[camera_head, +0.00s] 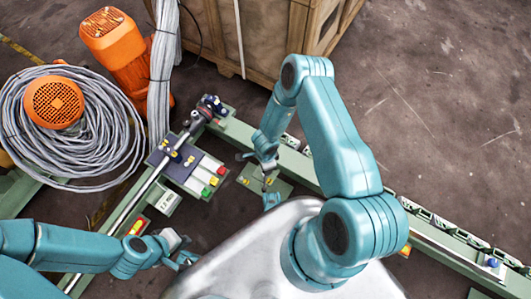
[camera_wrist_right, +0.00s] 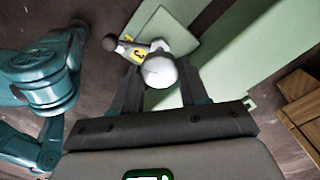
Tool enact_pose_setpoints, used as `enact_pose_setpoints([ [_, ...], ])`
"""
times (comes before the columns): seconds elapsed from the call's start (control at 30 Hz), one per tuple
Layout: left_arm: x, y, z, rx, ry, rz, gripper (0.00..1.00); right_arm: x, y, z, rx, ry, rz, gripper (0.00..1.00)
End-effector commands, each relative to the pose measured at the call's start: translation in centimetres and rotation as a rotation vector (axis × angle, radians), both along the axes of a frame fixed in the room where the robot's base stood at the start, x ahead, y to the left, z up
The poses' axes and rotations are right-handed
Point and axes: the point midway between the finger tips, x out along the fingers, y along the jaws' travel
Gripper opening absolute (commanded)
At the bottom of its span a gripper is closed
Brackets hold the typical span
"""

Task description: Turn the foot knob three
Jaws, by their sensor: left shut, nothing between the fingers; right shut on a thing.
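The foot knob (camera_wrist_right: 159,71) is pale and rounded in the right wrist view, with a yellow label (camera_wrist_right: 139,54) bearing a dark mark beside it. A short bar with a dark ball end (camera_wrist_right: 110,43) reaches out to its left. My right gripper (camera_wrist_right: 160,82) is shut on the knob, one finger on each side. In the head view my right gripper (camera_head: 268,184) is over a small green plate (camera_head: 283,187), and the knob is mostly hidden. My left gripper (camera_head: 185,259) is shut and empty at the lower left, apart from the knob.
A panel with coloured blocks (camera_head: 190,172) lies left of my right gripper. A green rail (camera_head: 450,250) runs toward the lower right. An orange motor (camera_head: 120,50), a cable coil (camera_head: 60,140) and a wooden crate (camera_head: 270,35) stand behind. Floor at right is clear.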

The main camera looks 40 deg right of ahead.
Motion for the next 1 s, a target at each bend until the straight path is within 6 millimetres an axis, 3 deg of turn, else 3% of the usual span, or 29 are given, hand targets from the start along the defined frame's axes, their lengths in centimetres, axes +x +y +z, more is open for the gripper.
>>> enact_pose_setpoints([
  [0.77, 0.0, 0.0, 0.09, 0.0, 0.0, 0.0, 0.0, 0.01, -0.09, 0.04, -0.002, 0.0, -0.095, 0.14],
  [0.8, 0.0, 0.0, 0.09, 0.0, 0.0, 0.0, 0.0, 0.01, -0.09, 0.03, -0.002, 0.0, -0.095, 0.57],
  [0.83, 0.0, 0.0, 0.09, 0.0, 0.0, 0.0, 0.0, 0.01, -0.09, 0.03, -0.002, 0.0, -0.095, 0.67],
  [1.0, 0.0, 0.0, 0.08, 0.0, 0.0, 0.0, 0.0, -0.01, -0.05, 0.02, -0.001, -0.001, -0.094, 0.7],
])
